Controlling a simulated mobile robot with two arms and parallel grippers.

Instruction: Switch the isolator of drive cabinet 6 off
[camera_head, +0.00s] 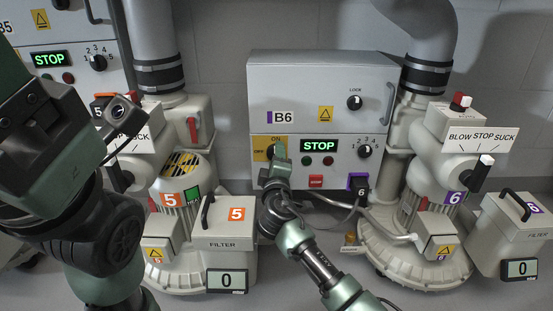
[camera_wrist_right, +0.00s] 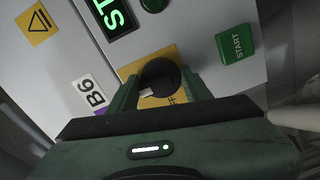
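Drive cabinet B6 (camera_head: 345,92) stands in the middle of the head view. Its isolator has a yellow plate (camera_head: 259,142) marked ON at the top and OFF at the left. The isolator's round black knob (camera_wrist_right: 163,74) shows in the right wrist view, with a white mark towards its lower left; its exact setting is unclear. My right gripper (camera_head: 275,158) is at the isolator, and its green fingers (camera_wrist_right: 161,85) lie closely on both sides of the knob. Whether they press on it is not clear. My left arm is at the left; its fingertips cannot be made out.
A green STOP display (camera_head: 319,145), a mode dial (camera_head: 364,151), a LOCK knob (camera_head: 354,102) and a red button (camera_head: 316,181) are on the cabinet. Blower 5 (camera_head: 181,183) and blower 6 (camera_head: 425,202) stand on either side.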

